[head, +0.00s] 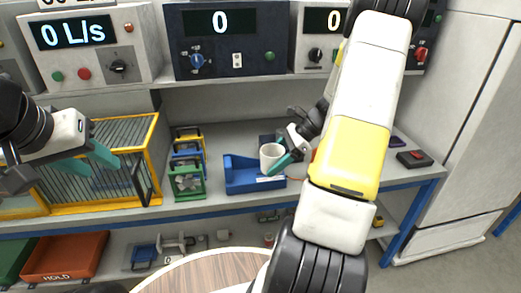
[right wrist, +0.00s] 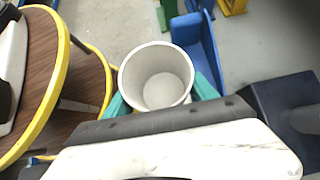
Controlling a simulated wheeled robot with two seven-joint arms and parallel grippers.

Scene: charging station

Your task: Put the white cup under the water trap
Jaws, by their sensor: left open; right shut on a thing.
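The white cup (head: 270,154) is held by my right gripper (head: 282,162) above or at the blue open bin (head: 238,179) on the bench; I cannot tell if it touches the bin. In the right wrist view the cup (right wrist: 157,80) is seen from above, empty, with teal fingers on both sides, beside the blue bin (right wrist: 198,42). My left gripper (head: 85,165) is open and empty in front of the yellow-framed cage at the left. I cannot pick out the water trap with certainty.
A yellow-framed wire cage (head: 155,150) and small coloured racks (head: 188,177) stand left of the bin. Instrument boxes with displays (head: 228,38) line the upper shelf. A round wooden table (head: 205,272) is in front. A dark red-marked box (head: 414,159) sits at the bench's right end.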

